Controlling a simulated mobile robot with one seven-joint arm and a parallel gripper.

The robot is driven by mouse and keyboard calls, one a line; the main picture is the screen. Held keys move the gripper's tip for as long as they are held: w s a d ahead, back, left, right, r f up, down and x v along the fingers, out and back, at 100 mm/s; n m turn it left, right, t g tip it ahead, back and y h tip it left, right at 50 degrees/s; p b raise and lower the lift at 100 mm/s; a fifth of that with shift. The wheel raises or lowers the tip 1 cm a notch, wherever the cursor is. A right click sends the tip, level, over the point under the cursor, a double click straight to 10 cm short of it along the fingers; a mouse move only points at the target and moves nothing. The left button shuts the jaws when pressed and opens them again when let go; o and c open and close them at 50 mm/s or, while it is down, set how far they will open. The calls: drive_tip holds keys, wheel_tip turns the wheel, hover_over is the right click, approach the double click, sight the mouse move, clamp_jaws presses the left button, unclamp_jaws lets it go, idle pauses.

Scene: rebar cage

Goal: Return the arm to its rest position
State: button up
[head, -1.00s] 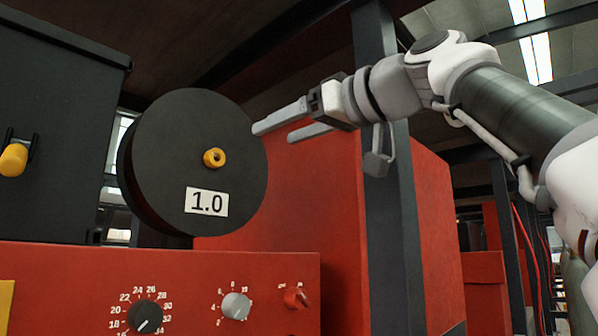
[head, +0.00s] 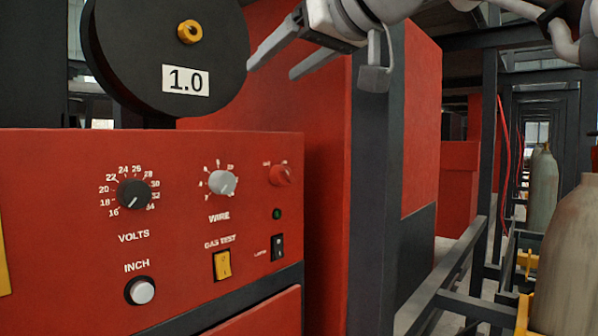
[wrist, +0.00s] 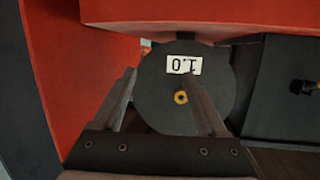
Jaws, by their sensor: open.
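My gripper (head: 283,61) shows at the top of the head view, just right of a black wire spool, its two fingers apart with nothing between them. My arm reaches in from the upper right and is partly cut off by the top edge. In the wrist view my gripper (wrist: 161,92) is open, with the black spool (wrist: 154,98) ahead of and between the fingers. Whether a fingertip touches the spool cannot be told.
The spool (head: 130,70), labelled 1.0, stands above a red control panel (head: 70,230) with knobs and switches. A dark post (head: 372,200) stands behind my gripper. Gas cylinders (head: 570,260) and rails stand at the right.

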drive_tip(key=s+d+f+m+g+h+p, duration=0.2)
drive_tip(key=s+d+f, duration=0.3)
drive_tip(key=f, duration=0.8)
drive_tip(key=s+d+f+m+g+h+p, duration=0.2)
drive_tip(key=s+d+f+h, duration=0.2)
drive_tip(key=f, duration=0.9)
drive_tip(key=s+d+f+m+g+h+p, duration=0.2)
drive_tip(key=s+d+f, duration=0.5)
drive_tip(key=f, duration=0.6)
drive_tip(key=shift+s+f+m+h+p, duration=0.15)
drive_tip(key=shift+s+m+h+p, duration=0.45)
drive_tip(key=shift+s+h, duration=0.2)
drive_tip(key=shift+d, duration=0.1)
drive_tip(key=shift+c, duration=0.2)
drive_tip(key=c, duration=0.4)
drive_tip(key=shift+o, duration=0.2)
drive_tip(key=shift+s, duration=0.1)
